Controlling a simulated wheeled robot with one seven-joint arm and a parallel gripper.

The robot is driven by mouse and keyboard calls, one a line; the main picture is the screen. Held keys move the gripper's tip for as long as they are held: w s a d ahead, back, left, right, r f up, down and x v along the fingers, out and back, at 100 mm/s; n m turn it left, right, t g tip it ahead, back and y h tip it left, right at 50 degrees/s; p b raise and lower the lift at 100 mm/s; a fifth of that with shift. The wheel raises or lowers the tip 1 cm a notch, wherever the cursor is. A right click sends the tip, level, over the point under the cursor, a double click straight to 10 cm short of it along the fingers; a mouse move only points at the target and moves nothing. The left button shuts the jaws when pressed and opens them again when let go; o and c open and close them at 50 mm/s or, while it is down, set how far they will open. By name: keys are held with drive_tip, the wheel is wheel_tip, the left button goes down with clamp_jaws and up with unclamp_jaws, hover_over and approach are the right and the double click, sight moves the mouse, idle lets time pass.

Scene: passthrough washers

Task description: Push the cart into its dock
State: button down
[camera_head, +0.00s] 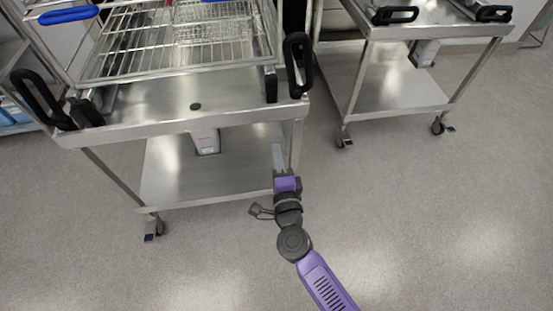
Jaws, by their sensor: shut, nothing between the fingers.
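A steel cart (180,118) with black loop handles stands close in front of me at the left. A wire rack (170,50) with blue grips sits on its top. Its lower shelf (165,180) is bare, and a caster shows at its near left leg. A second, similar cart (400,92) stands behind to the right. I cannot tell which cart the task means, and no dock can be made out. My gripper (279,158) is shut and empty, in front of the near cart's right leg. I cannot tell whether it touches the cart.
The grey floor (440,220) is clear at the right and in front. Casters (343,138) of the second cart stand on the floor beyond a gap. A wall runs along the back right. Shelving with blue items (15,115) is at the far left edge.

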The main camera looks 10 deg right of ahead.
sight(270, 120)
drive_tip(key=w+b, duration=0.2)
drive_tip(key=w, duration=0.7)
drive_tip(key=shift+w+d, duration=0.2)
